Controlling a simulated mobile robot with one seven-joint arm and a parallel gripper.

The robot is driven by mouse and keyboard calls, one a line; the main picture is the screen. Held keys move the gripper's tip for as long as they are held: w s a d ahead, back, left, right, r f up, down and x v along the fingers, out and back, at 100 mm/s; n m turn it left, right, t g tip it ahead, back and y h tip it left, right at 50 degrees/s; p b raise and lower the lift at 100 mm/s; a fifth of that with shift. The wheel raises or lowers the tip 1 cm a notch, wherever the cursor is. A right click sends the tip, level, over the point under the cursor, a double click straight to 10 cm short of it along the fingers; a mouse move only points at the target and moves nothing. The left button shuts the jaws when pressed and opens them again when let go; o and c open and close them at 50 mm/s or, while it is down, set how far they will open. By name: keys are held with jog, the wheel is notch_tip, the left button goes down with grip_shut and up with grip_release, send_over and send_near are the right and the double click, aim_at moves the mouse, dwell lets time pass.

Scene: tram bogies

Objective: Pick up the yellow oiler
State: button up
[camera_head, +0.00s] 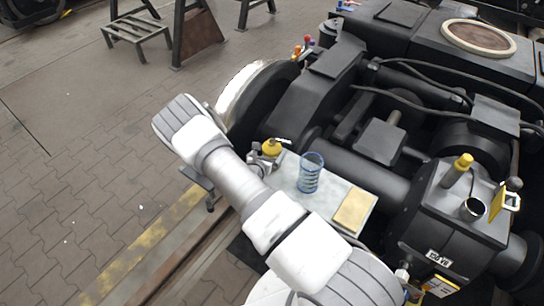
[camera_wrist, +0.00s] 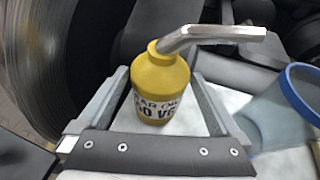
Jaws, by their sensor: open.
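The yellow oiler (camera_wrist: 160,85) stands upright in the wrist view, with a dark-lettered white label and a bent metal spout pointing right. My gripper (camera_wrist: 162,115) is open, with one finger on each side of the oiler's body. I cannot tell whether either finger touches it. In the head view the oiler (camera_head: 271,147) shows small at the left end of a pale board, beside my gripper (camera_head: 264,160). My wrist and arm hide part of that area.
A blue-rimmed clear container (camera_head: 311,173) stands close right of the oiler, also in the wrist view (camera_wrist: 285,110). A tan block (camera_head: 354,208) lies on the pale board (camera_head: 285,179). A large wheel (camera_wrist: 45,60) is close on the left. Black bogie parts surround the board.

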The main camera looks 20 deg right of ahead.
jog(key=shift+x, duration=1.15)
grip_shut()
